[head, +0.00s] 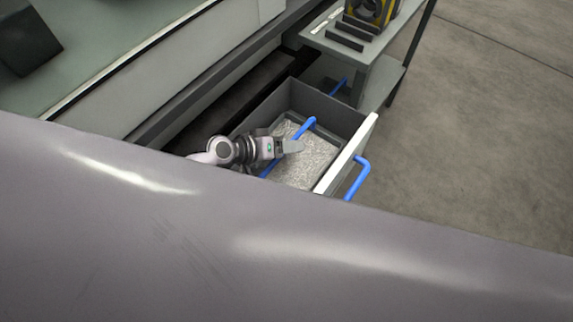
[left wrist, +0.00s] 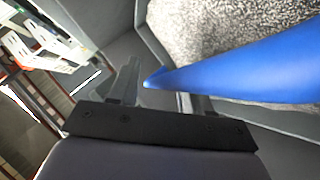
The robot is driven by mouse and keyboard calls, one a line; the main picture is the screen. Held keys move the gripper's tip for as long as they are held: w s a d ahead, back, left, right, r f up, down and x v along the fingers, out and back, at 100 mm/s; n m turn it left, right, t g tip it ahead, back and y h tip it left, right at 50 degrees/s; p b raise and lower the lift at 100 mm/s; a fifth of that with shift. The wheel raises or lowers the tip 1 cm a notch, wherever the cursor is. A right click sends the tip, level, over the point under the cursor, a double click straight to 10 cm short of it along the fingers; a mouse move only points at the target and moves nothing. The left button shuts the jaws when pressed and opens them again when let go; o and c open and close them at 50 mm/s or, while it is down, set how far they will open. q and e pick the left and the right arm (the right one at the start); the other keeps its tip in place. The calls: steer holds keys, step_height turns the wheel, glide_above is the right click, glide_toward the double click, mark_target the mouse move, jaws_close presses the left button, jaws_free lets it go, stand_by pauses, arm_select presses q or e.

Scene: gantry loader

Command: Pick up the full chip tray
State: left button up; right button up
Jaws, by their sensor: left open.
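The chip tray (head: 312,158) is full of grey metal chips and sits inside an open dark drawer (head: 345,118). The chips (left wrist: 225,30) also fill the upper part of the left wrist view. A blue bar handle (head: 304,127) runs across the top of the tray; it shows large in the left wrist view (left wrist: 245,72). My left gripper (head: 292,146) is open over the tray, at the handle. In the left wrist view the handle's near end lies by the fingers (left wrist: 157,94); I cannot tell whether it is fully between them. My right gripper is out of view.
The drawer's white front (head: 346,153) carries its own blue handle (head: 357,178). A grey shelf stand (head: 372,48) with a yellow and black object (head: 370,12) stands behind the drawer. Bare concrete floor (head: 470,130) lies to the right.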

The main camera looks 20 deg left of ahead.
arm_select(q)
jaws_close()
steer(key=shift+s+a+f, duration=0.1)
stand_by(1.2)
steer(key=shift+r, duration=0.25)
